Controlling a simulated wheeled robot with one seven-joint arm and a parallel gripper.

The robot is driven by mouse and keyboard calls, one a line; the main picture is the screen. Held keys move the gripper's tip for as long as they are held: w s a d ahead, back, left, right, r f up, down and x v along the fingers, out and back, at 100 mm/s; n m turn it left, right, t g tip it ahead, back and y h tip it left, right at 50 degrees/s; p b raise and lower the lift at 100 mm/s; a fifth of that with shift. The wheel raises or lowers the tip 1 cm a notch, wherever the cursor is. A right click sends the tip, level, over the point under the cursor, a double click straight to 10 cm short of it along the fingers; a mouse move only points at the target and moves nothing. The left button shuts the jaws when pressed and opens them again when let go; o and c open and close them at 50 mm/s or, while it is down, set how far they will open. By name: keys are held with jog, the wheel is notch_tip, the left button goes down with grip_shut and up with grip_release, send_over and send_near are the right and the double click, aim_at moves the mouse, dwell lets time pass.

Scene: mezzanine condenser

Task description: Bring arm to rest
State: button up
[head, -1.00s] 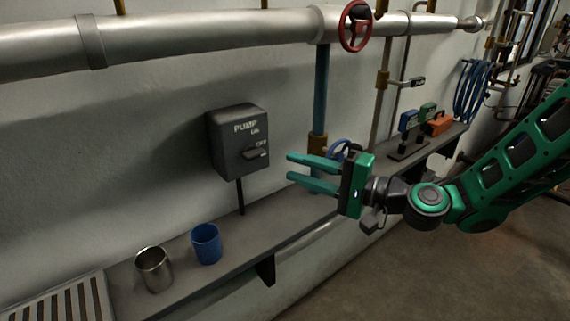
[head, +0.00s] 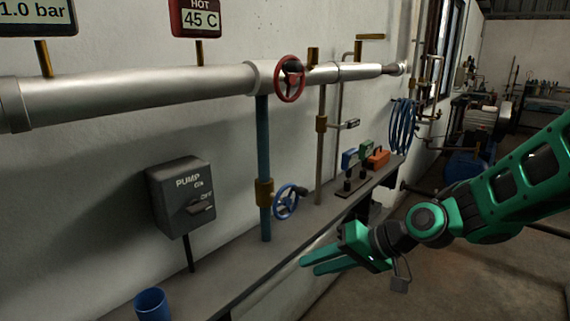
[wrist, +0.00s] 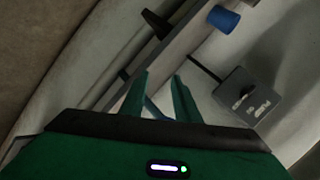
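My gripper (head: 303,266) is green and points left in the head view, in front of the shelf's edge. Its two fingers also show in the wrist view (wrist: 160,85), with a gap between them and nothing held. The fingers touch nothing that I can see. My green arm reaches in from the right of the head view.
A grey shelf (head: 235,262) runs along the wall. On or above it are a blue cup (head: 152,304), a pump switch box (head: 182,197), a blue valve wheel (head: 286,201) and small coloured devices (head: 377,158). A red valve wheel (head: 290,79) is on the pipe. Floor at right is open.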

jog(key=s+d+f+m+g+h, duration=0.1)
jog(key=s+d+h, duration=0.25)
jog(key=d, duration=0.75)
jog(key=s+d+f+m+h, duration=0.1)
jog(key=s+d+h, duration=0.25)
jog(key=d, duration=0.75)
jog(key=s+d+r+m+g+h, duration=0.1)
jog(key=s+d+m, duration=0.1)
jog(key=s+d, duration=0.4)
jog(key=s+d+r+m+g+h, duration=0.1)
jog(key=s+d, duration=0.4)
jog(key=s, duration=0.5)
jog(key=shift+d+r+m+g, duration=0.45)
jog(key=shift+m+g, duration=0.25)
jog(key=shift+m, duration=0.1)
jog(key=shift+w+f, duration=0.25)
jog(key=shift+w, duration=0.35)
